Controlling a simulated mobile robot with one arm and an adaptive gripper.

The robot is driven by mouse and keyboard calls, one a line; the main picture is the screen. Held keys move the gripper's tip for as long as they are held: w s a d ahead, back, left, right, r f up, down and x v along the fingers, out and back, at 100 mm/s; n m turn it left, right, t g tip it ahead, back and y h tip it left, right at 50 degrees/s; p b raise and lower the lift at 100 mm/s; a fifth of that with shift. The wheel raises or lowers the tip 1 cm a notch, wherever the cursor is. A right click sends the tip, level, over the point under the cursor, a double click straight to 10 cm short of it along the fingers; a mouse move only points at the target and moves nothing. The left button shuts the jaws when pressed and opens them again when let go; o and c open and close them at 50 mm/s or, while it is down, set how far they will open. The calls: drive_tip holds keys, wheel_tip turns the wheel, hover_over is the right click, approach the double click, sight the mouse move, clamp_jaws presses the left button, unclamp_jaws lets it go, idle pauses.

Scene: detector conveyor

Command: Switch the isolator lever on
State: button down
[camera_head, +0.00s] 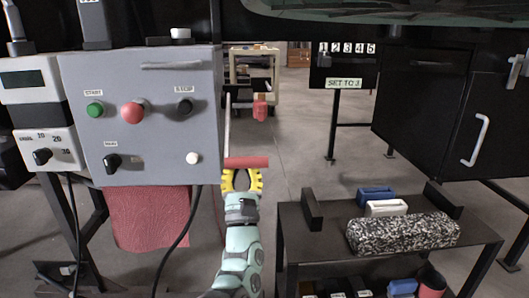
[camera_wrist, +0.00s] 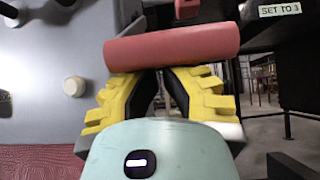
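The isolator lever seems to be the thin grey bar (camera_head: 227,125) hanging at the right side of the grey control panel, with a red horizontal grip (camera_head: 245,162) at its lower end. The red grip also lies across the wrist view (camera_wrist: 172,47). My gripper (camera_head: 243,172), with yellow fingers, is just below the grip in the head view. The fingers are apart with a gap between them, and the grip lies across their tips in the wrist view (camera_wrist: 160,78). I cannot tell whether they touch it. Nothing shows between the fingers.
The control panel (camera_head: 150,120) with buttons and knobs stands close on the left. Another red handle (camera_head: 260,107) is behind the grip. A black table (camera_head: 300,235) with a speckled block (camera_head: 403,233) stands right of my arm. A black cabinet (camera_head: 440,100) is at right.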

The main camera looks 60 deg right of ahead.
drive_tip(key=r+p, duration=0.2)
drive_tip(key=p, duration=0.1)
drive_tip(key=a+r+p, duration=0.1)
drive_tip(key=p, duration=0.1)
drive_tip(key=shift+s+g+y, duration=0.3)
drive_tip(key=shift+s+y, duration=0.1)
wheel_tip(320, 180, up, 4)
drive_tip(key=s+a+f+g+y+p, duration=0.1)
drive_tip(key=a+g+y+p, duration=0.1)
drive_tip(key=p, duration=1)
wheel_tip(320, 180, up, 14)
drive_tip(key=g+y+p, duration=0.7)
drive_tip(key=y+p, duration=0.2)
drive_tip(key=p, duration=2.9)
hover_over(241, 158)
drive_tip(key=shift+a+r, duration=0.2)
